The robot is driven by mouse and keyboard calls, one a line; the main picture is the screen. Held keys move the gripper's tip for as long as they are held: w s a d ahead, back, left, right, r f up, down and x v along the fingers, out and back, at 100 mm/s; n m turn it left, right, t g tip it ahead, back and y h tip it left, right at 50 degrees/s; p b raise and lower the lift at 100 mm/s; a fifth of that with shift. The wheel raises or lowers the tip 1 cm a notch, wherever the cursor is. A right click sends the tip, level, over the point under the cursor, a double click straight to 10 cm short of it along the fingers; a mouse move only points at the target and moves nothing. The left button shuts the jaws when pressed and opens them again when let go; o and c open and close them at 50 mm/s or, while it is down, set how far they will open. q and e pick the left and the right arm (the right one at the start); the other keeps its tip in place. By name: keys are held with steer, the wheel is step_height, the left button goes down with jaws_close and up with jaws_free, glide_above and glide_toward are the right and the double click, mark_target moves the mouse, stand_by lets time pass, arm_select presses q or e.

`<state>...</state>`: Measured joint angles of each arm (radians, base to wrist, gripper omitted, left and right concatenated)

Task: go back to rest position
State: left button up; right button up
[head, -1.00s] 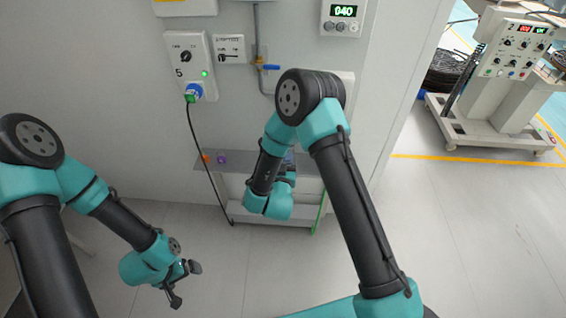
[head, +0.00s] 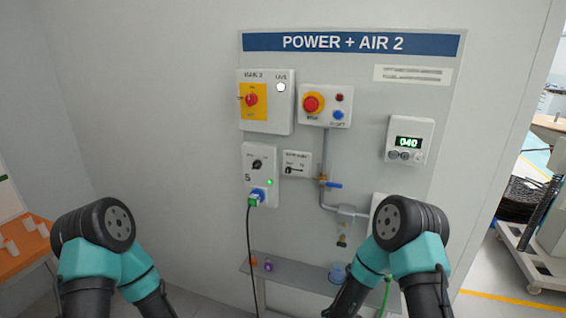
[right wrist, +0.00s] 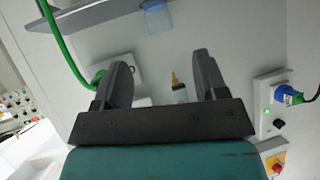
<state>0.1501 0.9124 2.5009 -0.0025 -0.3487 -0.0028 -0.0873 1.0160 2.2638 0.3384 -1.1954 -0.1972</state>
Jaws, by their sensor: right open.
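My right gripper (right wrist: 162,62) shows in the right wrist view with its two fingers wide apart and nothing between them. It faces the wall station, with clear space between the fingers and the wall. In the head view my right arm's elbow is at the lower right, and its gripper is not visible there. My left arm's elbow is at the lower left, and my left gripper is below the picture edge.
The POWER + AIR 2 panel (head: 352,43) is on the wall ahead. A black cable hangs from the blue-green plug (head: 257,197). Below is a grey shelf (head: 300,278) with small coloured items. A green hose (right wrist: 60,45) runs near my right gripper. An orange table (head: 22,254) stands left.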

steer(key=s+d+f+g+y, duration=0.1)
steer(key=s+g, duration=0.4)
steer(key=s, duration=0.5)
steer(key=s+d+f+g+y, duration=0.1)
steer(key=s+f+g+y, duration=0.2)
steer(key=s, duration=0.7)
step_height(320, 180, down, 2)
steer(key=g, duration=0.2)
steer(key=shift+s+d+n+g+y, duration=0.25)
steer(key=shift+d+n+g+y, duration=0.05)
steer(key=shift+d+n+g, duration=0.1)
steer(key=shift+c, duration=0.4)
